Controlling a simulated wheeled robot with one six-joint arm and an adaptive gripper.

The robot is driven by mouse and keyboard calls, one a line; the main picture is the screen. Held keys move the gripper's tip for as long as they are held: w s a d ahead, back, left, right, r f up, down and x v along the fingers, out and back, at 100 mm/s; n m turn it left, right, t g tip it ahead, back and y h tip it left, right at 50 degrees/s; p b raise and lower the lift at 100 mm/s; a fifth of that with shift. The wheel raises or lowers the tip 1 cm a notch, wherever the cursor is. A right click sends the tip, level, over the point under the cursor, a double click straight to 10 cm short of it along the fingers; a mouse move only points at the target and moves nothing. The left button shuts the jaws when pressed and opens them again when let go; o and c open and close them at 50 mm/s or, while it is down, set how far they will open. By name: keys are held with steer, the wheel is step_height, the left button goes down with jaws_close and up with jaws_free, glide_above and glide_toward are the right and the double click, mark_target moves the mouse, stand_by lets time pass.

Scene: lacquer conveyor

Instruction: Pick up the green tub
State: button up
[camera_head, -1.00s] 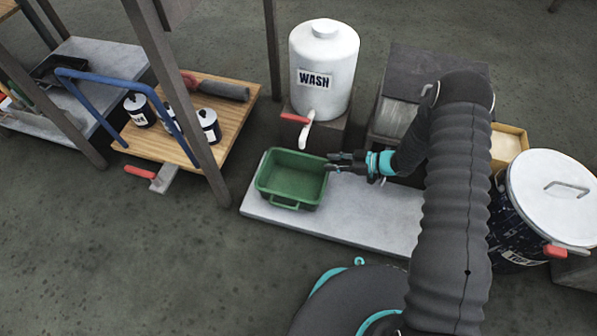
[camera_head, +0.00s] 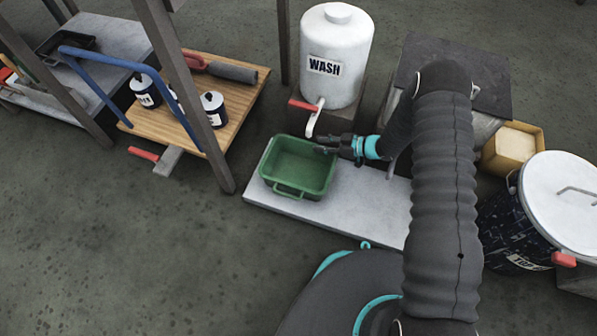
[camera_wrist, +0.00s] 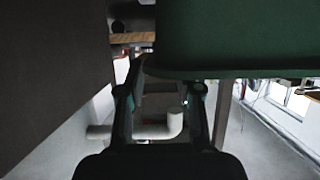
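The green tub (camera_head: 290,190) sits upright on a pale slab (camera_head: 370,212) in the head view, open side up and looking empty. My gripper (camera_head: 322,146) reaches in from the right, with its fingertips at the tub's upper right rim. In the wrist view the green tub (camera_wrist: 240,40) fills the upper right. There my gripper (camera_wrist: 163,75) has its two fingers spread apart. The right fingertip is hidden at the tub's edge. I cannot tell whether the rim lies between the fingers or touches them.
A white wash tank (camera_head: 335,60) with a red-handled tap (camera_head: 312,115) stands just behind the tub. A wooden board (camera_head: 228,105) with cans and a post (camera_head: 185,95) are at left. A lidded drum (camera_head: 520,230) is at right. The slab right of the tub is clear.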

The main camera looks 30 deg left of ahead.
mark_target(312, 145)
steer(key=x, duration=0.4)
steer(key=shift+f, duration=0.15)
jaws_close()
